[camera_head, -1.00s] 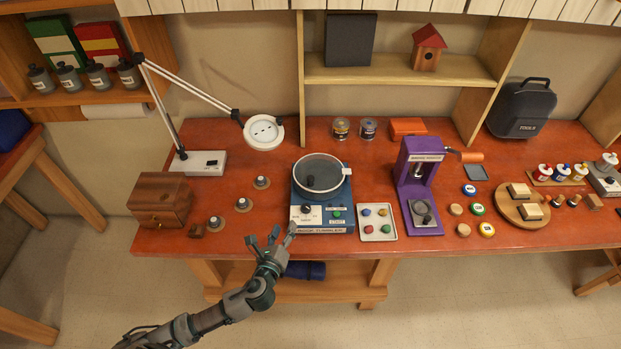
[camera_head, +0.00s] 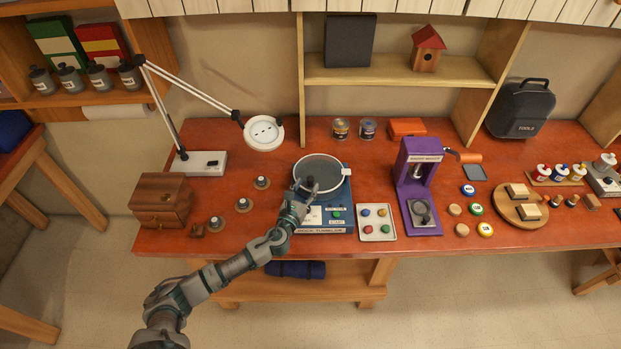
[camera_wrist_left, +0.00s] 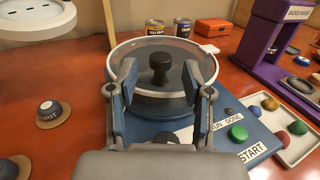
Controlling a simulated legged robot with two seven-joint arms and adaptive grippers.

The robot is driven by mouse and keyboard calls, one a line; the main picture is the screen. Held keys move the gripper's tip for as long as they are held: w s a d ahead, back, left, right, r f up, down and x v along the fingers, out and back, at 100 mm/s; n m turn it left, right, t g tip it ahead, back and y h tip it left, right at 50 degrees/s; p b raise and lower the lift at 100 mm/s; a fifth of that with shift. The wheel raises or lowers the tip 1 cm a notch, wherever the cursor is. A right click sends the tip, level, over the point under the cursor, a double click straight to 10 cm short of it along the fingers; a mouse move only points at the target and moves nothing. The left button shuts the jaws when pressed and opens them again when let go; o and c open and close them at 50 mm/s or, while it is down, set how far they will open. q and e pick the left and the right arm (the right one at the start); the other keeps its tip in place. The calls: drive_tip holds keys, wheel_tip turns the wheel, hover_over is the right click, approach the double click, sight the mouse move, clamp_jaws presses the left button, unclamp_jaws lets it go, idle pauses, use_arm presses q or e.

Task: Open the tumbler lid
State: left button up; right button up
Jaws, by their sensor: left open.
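The rock tumbler (camera_head: 338,213) is a blue machine on the red bench. Its round lid (camera_head: 322,171) has a clear top, a pale rim and a dark knob, and sits flat on the drum. The lid's knob (camera_wrist_left: 160,68) stands upright in the left wrist view, beyond and between the fingertips. My left gripper (camera_head: 306,189) is at the near side of the lid; in the left wrist view its two fingers (camera_wrist_left: 161,85) are apart with nothing between them touching. It partly hides the tumbler's front dial. My right gripper is not in view.
A white tray with coloured stones (camera_head: 392,234) and a purple press (camera_head: 408,180) stand right of the tumbler. Several small knobbed discs (camera_head: 243,205) and a wooden box (camera_head: 160,200) lie left. A white lamp (camera_head: 264,133) hangs behind left.

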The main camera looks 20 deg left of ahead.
sight(309, 182)
use_arm(q)
drive_tip(key=w, duration=0.4)
drive_tip(key=shift+d, duration=0.25)
clamp_jaws()
